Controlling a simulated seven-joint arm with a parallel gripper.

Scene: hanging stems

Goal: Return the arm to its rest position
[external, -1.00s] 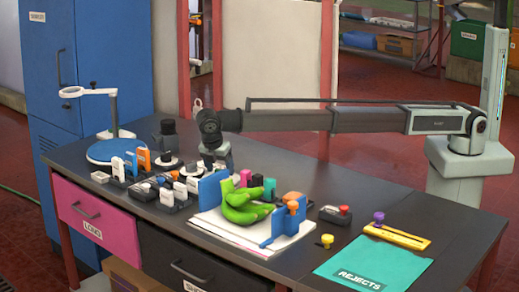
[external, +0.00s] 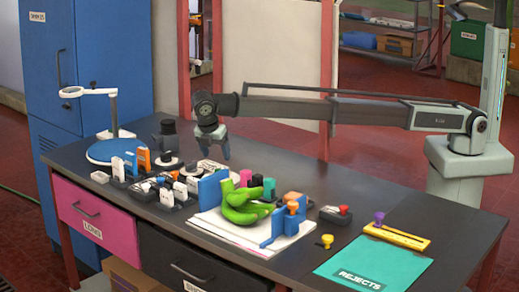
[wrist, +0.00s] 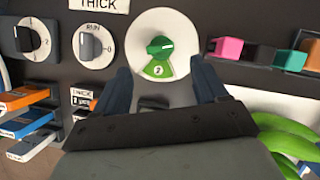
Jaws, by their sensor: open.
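My gripper (external: 213,150) hangs from the arm, pointing down above the back of the dark workbench (external: 300,172). It is open, with nothing between its fingers. The wrist view shows the two dark fingers of my gripper (wrist: 164,84) spread apart. Beyond them is a green knob (wrist: 159,46) on a white round dial, apart from the fingers. My arm stretches to its base at the right and is clear of the bench.
Green bananas (external: 243,207) lie on a white pad at mid-bench. A blue round stand (external: 113,151) with a lens arm is at the left. Grey knobs (wrist: 90,44) and coloured blocks (wrist: 229,48) flank the dial. A teal rejects mat (external: 375,265) lies at the right.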

